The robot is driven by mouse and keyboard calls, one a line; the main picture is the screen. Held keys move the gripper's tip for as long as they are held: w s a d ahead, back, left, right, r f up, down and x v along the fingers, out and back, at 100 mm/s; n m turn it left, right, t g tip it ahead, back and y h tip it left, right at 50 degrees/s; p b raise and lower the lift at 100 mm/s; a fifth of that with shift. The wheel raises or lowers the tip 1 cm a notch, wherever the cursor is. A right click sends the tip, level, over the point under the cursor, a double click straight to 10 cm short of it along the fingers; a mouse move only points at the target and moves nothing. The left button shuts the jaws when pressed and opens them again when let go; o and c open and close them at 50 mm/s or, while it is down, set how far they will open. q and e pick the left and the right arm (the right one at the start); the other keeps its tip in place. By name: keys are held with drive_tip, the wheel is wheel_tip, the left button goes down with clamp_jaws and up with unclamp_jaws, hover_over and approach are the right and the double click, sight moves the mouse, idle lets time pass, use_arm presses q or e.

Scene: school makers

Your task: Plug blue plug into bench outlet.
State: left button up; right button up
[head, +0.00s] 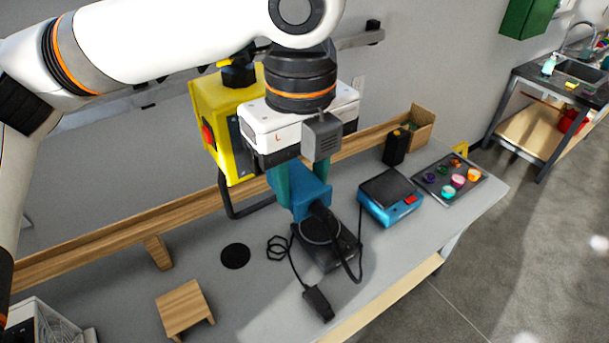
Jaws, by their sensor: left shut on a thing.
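My left gripper (300,190) comes down from above over the bench, its teal fingers shut on the blue plug (315,197). A black cord hangs from the plug and loops down to a small black block (318,303) on the bench. A yellow box (211,95) with a red switch stands behind and left of the gripper, partly hidden by my wrist; it may be the bench outlet, but I see no socket opening. The plug appears apart from it. My right gripper is out of view.
The grey bench (215,280) holds a black round-topped device (326,248) below the plug, a blue scale (390,200) and a tray (480,196) of colored cups to the right. A wooden stand (184,305) and black disc (235,256) lie left. A wooden rail (110,235) runs along the back.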

use_arm(q)
drive_tip(key=shift+w+a, duration=0.4)
drive_tip(key=shift+w, duration=0.2)
drive_tip(key=o, duration=1.2)
